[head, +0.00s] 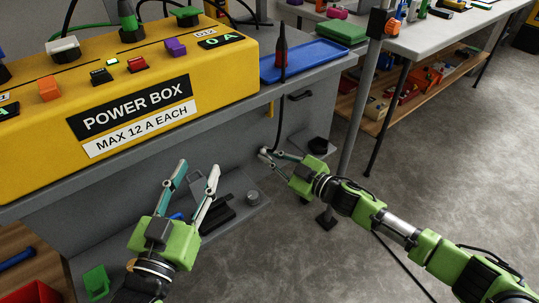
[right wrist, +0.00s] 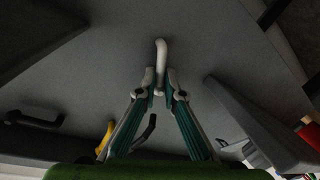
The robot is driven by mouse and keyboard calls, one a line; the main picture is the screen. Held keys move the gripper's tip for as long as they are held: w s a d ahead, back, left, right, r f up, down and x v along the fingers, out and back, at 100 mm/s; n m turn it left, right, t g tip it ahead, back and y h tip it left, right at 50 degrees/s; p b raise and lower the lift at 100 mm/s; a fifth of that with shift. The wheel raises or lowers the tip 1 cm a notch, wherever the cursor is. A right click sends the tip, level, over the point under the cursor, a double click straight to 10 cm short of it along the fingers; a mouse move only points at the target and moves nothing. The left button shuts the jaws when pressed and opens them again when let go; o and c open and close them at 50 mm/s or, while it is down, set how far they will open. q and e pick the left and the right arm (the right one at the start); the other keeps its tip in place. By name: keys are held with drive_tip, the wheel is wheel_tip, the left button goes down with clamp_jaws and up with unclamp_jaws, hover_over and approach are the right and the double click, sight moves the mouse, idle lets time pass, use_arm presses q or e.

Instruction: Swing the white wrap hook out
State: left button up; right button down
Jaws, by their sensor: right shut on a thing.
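The white wrap hook (right wrist: 161,50) shows in the right wrist view as a pale, bent rod against a grey panel. Its lower part lies between the fingertips of my right gripper (right wrist: 161,82), which is shut on it. In the head view, my right gripper (head: 267,155) is beside the grey bench front, below the blue tray, and the hook is too small to make out there. My left gripper (head: 193,178) is open and empty in front of the bench, below the yellow power box (head: 180,75).
A dark cable (head: 278,125) hangs from the bench edge close to my right gripper. A blue tray (head: 305,60) lies on the bench. A grey post (head: 360,105) stands to the right of my right gripper. A low grey shelf (head: 235,205) holds dark items beneath.

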drive_tip(key=shift+f, duration=0.1)
drive_tip(key=c, duration=2.1)
unclamp_jaws()
drive_tip(key=shift+c, duration=0.2)
drive_tip(key=shift+d, duration=0.1)
drive_tip(key=v, duration=1.2)
